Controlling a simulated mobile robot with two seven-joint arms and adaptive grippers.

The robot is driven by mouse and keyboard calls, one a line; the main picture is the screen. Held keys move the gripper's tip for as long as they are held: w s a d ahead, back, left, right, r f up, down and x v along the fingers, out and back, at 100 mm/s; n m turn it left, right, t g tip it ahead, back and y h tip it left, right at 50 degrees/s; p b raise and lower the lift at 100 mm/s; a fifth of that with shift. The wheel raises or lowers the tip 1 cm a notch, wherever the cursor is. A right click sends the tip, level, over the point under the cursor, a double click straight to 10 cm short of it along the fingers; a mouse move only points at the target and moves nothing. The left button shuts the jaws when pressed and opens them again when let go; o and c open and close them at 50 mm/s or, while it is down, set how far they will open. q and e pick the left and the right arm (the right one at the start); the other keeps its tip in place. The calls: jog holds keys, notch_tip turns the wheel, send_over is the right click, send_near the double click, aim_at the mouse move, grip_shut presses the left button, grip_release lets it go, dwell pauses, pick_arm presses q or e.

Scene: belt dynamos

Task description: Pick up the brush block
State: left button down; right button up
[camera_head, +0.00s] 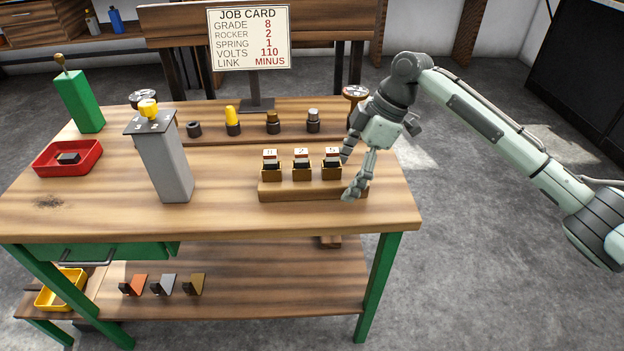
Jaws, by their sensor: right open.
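Three small dark blocks with white-and-red numbered tops stand in brown holders on a low wooden rack (285,191) near the front right of the bench: a left block (270,163), a middle block (301,161) and a right block (331,161). The numbers are too small to read surely. Another dark block (68,158) lies in the red tray (41,168) at the left. I cannot tell which one is the brush block. My right gripper (349,174) is open and empty, pointing down beside the rack's right end. My left gripper is out of view.
A grey pillar (165,168) with a yellow knob and a green post (78,102) stand on the bench (120,213). Several small posts line the back strip, behind which stands the job card (248,38). The lower shelf holds wedges and a yellow tray (54,297).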

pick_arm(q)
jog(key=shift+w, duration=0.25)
pick_arm(e)
jog(key=c, duration=1.6)
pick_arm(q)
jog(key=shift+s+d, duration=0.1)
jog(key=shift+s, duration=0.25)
pick_arm(e)
jog(key=shift+w+r, duration=0.1)
jog(key=shift+r, duration=0.1)
